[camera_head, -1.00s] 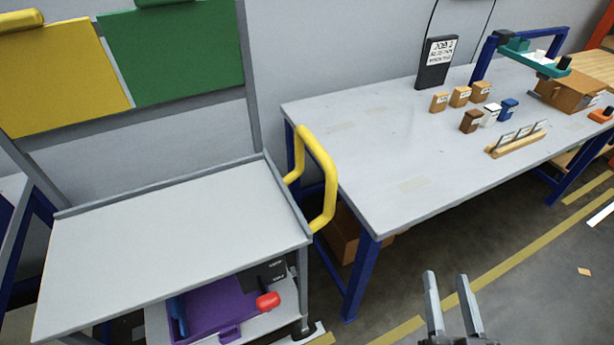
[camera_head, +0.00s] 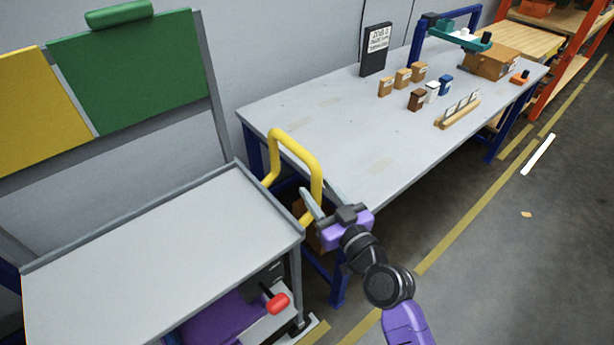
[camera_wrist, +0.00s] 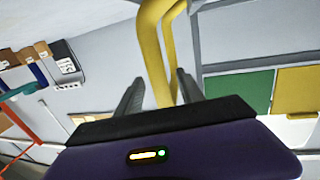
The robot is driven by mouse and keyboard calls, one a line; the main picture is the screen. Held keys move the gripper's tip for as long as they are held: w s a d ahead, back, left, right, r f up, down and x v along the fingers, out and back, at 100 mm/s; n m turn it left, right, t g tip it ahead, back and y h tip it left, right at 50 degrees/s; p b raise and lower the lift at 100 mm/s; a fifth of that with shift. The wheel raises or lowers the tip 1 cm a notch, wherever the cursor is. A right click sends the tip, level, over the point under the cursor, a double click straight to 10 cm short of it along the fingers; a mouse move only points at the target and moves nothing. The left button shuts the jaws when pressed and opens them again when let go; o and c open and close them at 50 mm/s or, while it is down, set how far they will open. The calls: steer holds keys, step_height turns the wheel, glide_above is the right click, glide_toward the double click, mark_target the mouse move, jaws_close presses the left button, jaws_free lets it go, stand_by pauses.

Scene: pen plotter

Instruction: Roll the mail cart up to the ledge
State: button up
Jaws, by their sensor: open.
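The mail cart (camera_head: 165,250) is a grey cart with a flat top, at the lower left in the head view. Its yellow loop handle (camera_head: 290,143) stands up at its right end, near the workbench. My gripper (camera_head: 318,191) is open at the right-hand bar of this handle. In the wrist view the yellow handle (camera_wrist: 154,55) runs between the two spread fingers of my gripper (camera_wrist: 161,82). I cannot tell whether a finger touches it. Which edge is the ledge is not clear to me.
A grey workbench (camera_head: 300,105) with blue legs stands right of the cart, bearing small boxes, a card rack (camera_head: 458,110) and a plotter frame (camera_head: 450,30). A purple bin (camera_head: 225,322) and red knob (camera_head: 277,303) sit under the cart's top. Floor at the right is mostly clear.

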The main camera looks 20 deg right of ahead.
steer(key=w, duration=0.4)
steer(key=shift+w+a+p, duration=0.2)
steer(key=shift+w+p, duration=0.2)
jaws_close()
stand_by(1.1)
